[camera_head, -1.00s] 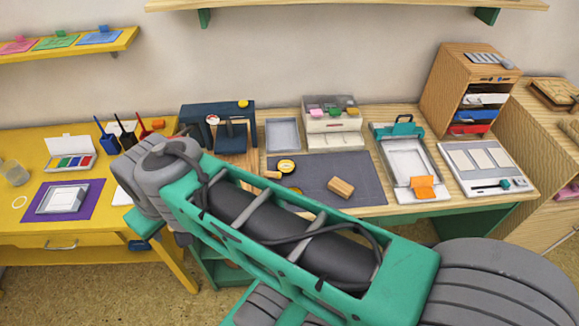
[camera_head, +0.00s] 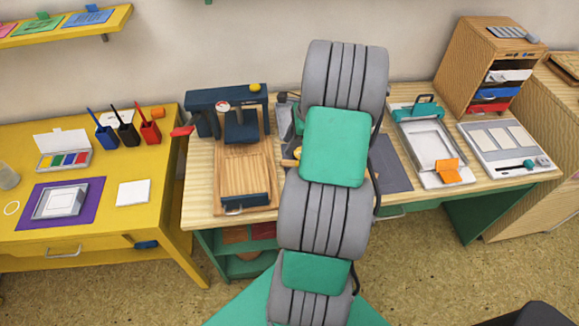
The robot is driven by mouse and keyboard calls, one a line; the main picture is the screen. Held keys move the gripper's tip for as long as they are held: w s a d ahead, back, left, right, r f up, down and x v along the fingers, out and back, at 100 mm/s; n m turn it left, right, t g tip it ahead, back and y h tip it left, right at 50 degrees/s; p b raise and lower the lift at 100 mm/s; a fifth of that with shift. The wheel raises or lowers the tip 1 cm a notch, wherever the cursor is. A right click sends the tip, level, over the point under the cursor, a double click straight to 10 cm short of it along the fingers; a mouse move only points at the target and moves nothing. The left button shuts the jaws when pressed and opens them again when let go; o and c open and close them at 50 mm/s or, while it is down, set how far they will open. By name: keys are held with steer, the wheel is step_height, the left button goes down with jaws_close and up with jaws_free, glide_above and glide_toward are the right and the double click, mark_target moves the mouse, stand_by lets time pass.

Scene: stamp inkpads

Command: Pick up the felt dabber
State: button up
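I cannot make out the felt dabber. My grey and green arm stands upright across the middle of the picture and covers most of the dark mat (camera_head: 393,172) on the wooden bench. A small yellow round item (camera_head: 297,152) peeks out at the arm's left edge, with a bit of a wooden piece beside it. The wooden block seen on the mat earlier is hidden behind the arm. My gripper is not in view, so its opening and anything in it cannot be seen.
A dark blue press (camera_head: 232,105) with a wooden bed stands left of my arm. Right of it are a framed tray (camera_head: 433,150) with an orange clip, a white panel (camera_head: 508,150) and a wooden drawer cabinet (camera_head: 483,75). A yellow table (camera_head: 110,180) holds paints and pen cups.

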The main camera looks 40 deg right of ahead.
mark_target(289, 161)
steer(key=d+f+m, duration=0.1)
steer(key=s+d+f, duration=0.1)
steer(key=d+f+m, duration=0.1)
steer(key=shift+s+f+m, duration=0.25)
steer(key=shift+f+m, duration=0.05)
steer(key=x, duration=0.2)
steer(key=p+x, duration=0.1)
steer(key=x, duration=0.3)
steer(key=shift+w+a+f, duration=0.1)
steer(key=shift+w+a, duration=0.05)
steer(key=shift+a, duration=0.25)
steer(key=shift+w+f, duration=0.15)
steer(key=shift+f, duration=0.3)
steer(key=shift+c, duration=0.3)
jaws_close()
